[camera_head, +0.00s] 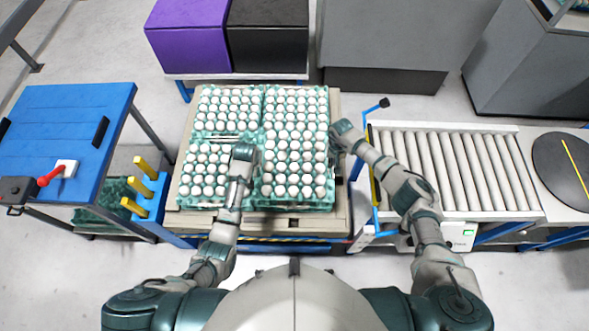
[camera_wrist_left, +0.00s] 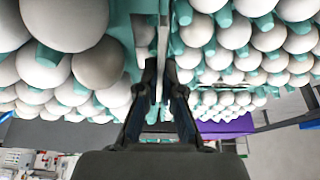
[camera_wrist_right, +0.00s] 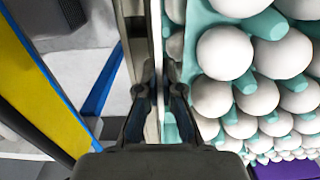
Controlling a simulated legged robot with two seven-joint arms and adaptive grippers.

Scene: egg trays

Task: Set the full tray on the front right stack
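The full egg tray (camera_head: 330,190), teal with white eggs, is at the front right of the pallet, over the front right stack. It looks level; whether it touches the stack beneath is hidden. My left gripper (camera_head: 241,153) is at its left side, with fingers (camera_wrist_left: 164,80) close together on a thin upright edge between two rows of eggs. My right gripper (camera_head: 343,133) is at its right side, with fingers (camera_wrist_right: 158,85) close together on the tray's thin side edge. Both look shut on this tray. The stack below is mostly covered.
Other full trays stand at the back left, front left (camera_head: 200,201) and back right of the pallet (camera_head: 342,215). A roller conveyor (camera_head: 460,165) with a blue guard stands right. A blue table (camera_head: 70,110) and yellow posts (camera_head: 140,185) stand left.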

